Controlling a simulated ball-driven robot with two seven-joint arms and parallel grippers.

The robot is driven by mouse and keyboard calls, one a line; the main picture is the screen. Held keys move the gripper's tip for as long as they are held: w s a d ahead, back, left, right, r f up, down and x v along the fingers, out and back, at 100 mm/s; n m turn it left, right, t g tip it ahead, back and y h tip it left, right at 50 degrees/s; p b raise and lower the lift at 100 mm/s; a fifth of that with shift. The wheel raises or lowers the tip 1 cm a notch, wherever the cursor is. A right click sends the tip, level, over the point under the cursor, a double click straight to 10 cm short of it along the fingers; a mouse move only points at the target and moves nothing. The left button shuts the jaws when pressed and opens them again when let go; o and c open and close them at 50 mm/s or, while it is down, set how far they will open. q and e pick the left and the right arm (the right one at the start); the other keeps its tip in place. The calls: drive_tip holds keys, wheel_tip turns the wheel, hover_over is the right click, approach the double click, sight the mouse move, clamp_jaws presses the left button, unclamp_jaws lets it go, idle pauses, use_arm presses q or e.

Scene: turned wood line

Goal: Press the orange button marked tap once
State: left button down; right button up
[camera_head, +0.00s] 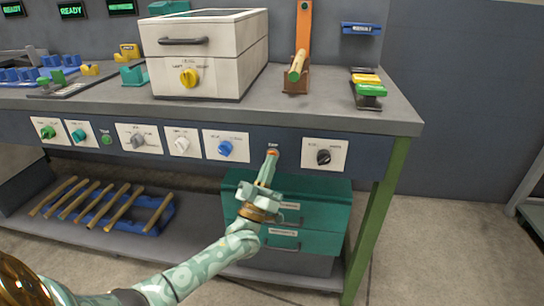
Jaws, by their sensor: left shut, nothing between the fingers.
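The orange button (273,151) sits on the dark front panel of the bench (300,130), between the blue knob and the black knob. A small white label above it is too small to read surely. My left gripper (270,158) reaches up from below, fingers shut and empty. Its tips are right at the button in the picture and cover its lower part. I cannot tell whether they touch it or whether it is pushed in. My right gripper is not in view.
Along the panel are a blue knob (225,149), a black knob (323,157), a white knob (182,145) and a green button (106,139). Teal drawers (330,215) stand beneath. Wooden sticks lie on a blue rack (160,221).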

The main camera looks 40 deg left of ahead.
use_arm(q)
drive_tip(key=shift+s+d+p, duration=0.35)
drive_tip(key=shift+s+d, duration=0.05)
drive_tip(key=shift+s, duration=0.2)
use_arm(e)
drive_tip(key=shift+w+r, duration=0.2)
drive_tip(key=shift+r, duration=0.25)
